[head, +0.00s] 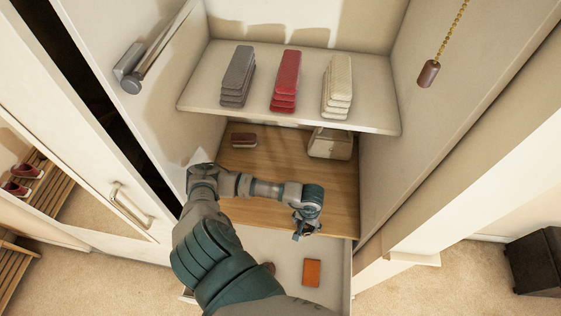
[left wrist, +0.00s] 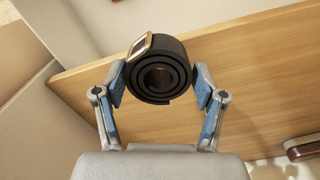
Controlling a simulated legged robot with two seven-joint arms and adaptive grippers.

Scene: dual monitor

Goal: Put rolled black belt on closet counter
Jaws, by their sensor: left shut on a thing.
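The rolled black belt (left wrist: 158,77) shows in the left wrist view as a thick coil with a pale metal buckle at its upper left. My left gripper (left wrist: 160,85) is shut on it, one blue-padded finger on each side. The counter (left wrist: 265,85) also lies behind the belt in the left wrist view. My right gripper is not in view.
A brown brush (head: 243,139) and a beige case (head: 330,144) stand at the counter's back. A shelf (head: 205,85) with grey, red and cream stacks hangs above. An open drawer (head: 285,247) below holds an orange item (head: 312,272). The counter's middle is clear.

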